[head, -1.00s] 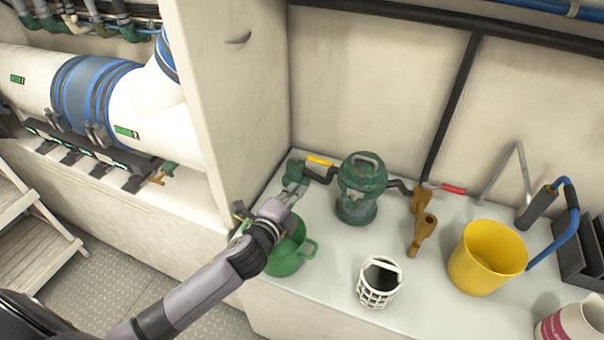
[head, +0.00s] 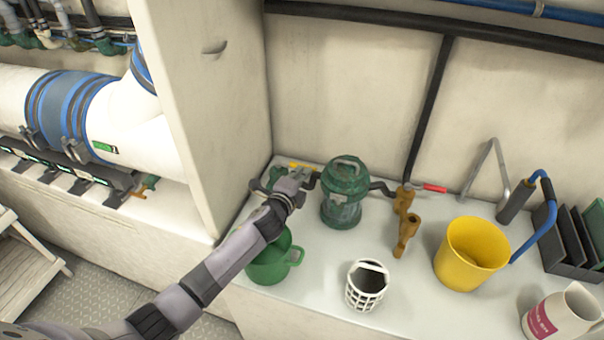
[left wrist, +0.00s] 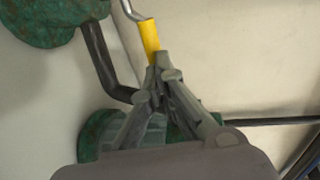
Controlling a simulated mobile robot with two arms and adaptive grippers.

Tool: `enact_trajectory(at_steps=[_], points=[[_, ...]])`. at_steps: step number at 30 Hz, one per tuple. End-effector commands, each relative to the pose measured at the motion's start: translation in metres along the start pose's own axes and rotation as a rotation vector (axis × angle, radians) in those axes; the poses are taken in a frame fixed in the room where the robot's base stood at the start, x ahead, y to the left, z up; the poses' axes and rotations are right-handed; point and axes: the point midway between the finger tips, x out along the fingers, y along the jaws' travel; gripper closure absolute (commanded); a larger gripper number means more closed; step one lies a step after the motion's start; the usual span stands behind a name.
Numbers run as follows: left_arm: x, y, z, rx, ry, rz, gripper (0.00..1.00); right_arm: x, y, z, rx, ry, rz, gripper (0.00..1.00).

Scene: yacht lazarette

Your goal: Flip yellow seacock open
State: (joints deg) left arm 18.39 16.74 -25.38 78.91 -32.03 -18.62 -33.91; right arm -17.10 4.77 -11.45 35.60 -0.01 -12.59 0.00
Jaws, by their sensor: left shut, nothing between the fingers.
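The yellow lever handle (head: 293,165) of the seacock shows as a small strip at the back left of the counter, mostly hidden by my left gripper. In the left wrist view the yellow handle (left wrist: 150,36) has a metal stem at its far end. The green seacock body (left wrist: 98,132) lies behind and below my fingers, with a black hose beside it. My left gripper (head: 300,174) is shut and empty. Its fingertips (left wrist: 163,76) are close to the handle's near end; I cannot tell whether they touch. My right gripper is not in view.
A green strainer (head: 345,193) stands just right of my left gripper. A green pot (head: 270,265) sits under my left forearm. Further right are a red-handled lever (head: 434,188), a bronze fitting (head: 407,236), a white basket (head: 366,290) and a yellow bucket (head: 472,255). A wall panel (head: 208,110) rises to the left.

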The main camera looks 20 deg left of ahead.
Motion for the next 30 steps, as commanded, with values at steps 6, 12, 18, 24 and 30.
enact_trajectory(at_steps=[6,12,18,24,30], points=[[0.003,0.000,0.000,0.000,-0.001,0.000,1.00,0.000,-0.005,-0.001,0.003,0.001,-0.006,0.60],[0.003,0.000,0.000,-0.001,-0.002,0.000,1.00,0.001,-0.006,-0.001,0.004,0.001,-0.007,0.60],[0.016,0.002,-0.003,-0.015,-0.058,-0.003,1.00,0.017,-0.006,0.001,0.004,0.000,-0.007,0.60],[0.019,-0.004,-0.002,-0.018,-0.082,-0.003,1.00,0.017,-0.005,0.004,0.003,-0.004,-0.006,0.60],[0.019,-0.006,-0.001,-0.017,-0.081,-0.006,1.00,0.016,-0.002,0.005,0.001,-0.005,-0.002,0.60]])
